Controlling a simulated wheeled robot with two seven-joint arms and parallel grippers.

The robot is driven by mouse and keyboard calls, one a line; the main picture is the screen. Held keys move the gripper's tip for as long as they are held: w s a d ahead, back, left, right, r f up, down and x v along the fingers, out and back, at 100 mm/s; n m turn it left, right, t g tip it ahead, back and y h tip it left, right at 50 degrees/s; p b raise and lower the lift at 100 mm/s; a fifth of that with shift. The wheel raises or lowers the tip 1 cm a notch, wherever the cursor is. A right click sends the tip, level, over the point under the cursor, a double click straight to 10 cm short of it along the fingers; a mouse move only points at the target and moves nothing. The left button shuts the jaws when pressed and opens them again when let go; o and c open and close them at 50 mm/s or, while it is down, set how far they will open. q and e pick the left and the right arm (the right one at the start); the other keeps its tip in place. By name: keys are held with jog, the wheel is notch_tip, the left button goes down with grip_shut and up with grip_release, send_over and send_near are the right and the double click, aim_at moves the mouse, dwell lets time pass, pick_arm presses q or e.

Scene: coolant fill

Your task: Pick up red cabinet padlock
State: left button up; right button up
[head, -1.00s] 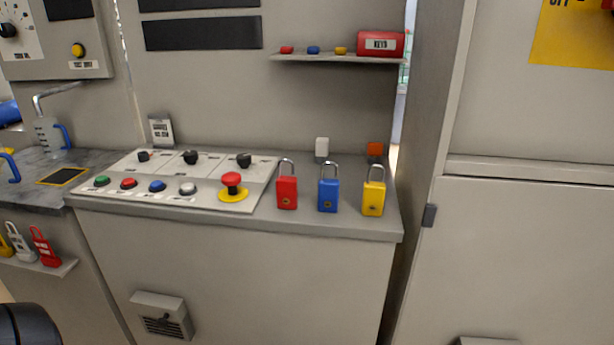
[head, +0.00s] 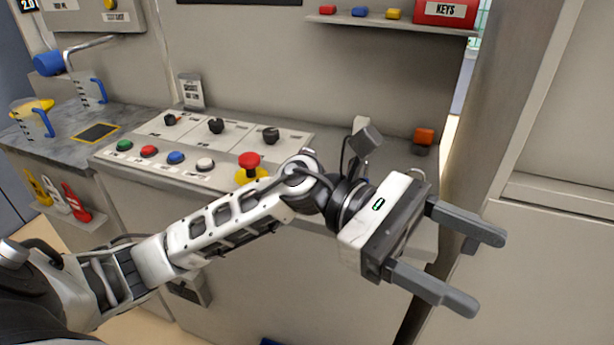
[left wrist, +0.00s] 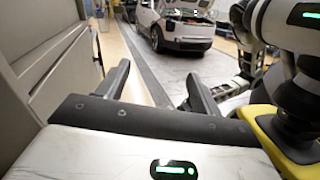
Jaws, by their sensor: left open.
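The red padlock is hidden now; in the earlier head view it stands upright on the console counter (head: 428,228), right of the red mushroom button (head: 249,164). My left arm and gripper cover that stretch of counter. A thin metal loop (head: 418,174) shows above my gripper, perhaps the yellow padlock's shackle. My left gripper (head: 476,270) is open and empty, its fingers pointing right, past the counter's right end. It also shows in the left wrist view (left wrist: 158,88), with no padlock between its fingers. My right gripper is not in view.
A low side shelf (head: 58,214) holds yellow, white and red lock-like pieces. An upper shelf (head: 390,23) holds small coloured blocks and a red KEYS box (head: 445,12). A grey cabinet (head: 550,220) stands at right. A white car (left wrist: 178,24) is in the wrist view.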

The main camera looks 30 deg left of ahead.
pick_arm(q)
jog(key=w+a+r+m+t+y+p, duration=0.1)
jog(key=w+a+m+t+y, duration=0.2)
jog(key=a+y, duration=0.45)
jog(key=w+a+r+m+t+y, duration=0.1)
jog(key=w+a+r+m+y, duration=0.3)
jog(key=a, duration=0.6)
jog(key=w+a+f+m+t+y+p, duration=0.1)
jog(key=w+a+m+t+y, duration=0.15)
jog(key=a+m+y, duration=0.4)
jog(key=shift+n+y, duration=0.65)
jog(key=shift+y, duration=0.05)
jog(key=x, duration=0.4)
jog(key=a+x, duration=0.1)
jog(key=x, duration=0.4)
jog(key=a+p+x, duration=0.1)
jog(key=x, duration=0.4)
jog(key=shift+w, duration=0.2)
jog(key=shift+w+f, duration=0.15)
jog(key=shift+f, duration=0.35)
jog(key=c, duration=0.9)
jog(key=shift+c, duration=1.1)
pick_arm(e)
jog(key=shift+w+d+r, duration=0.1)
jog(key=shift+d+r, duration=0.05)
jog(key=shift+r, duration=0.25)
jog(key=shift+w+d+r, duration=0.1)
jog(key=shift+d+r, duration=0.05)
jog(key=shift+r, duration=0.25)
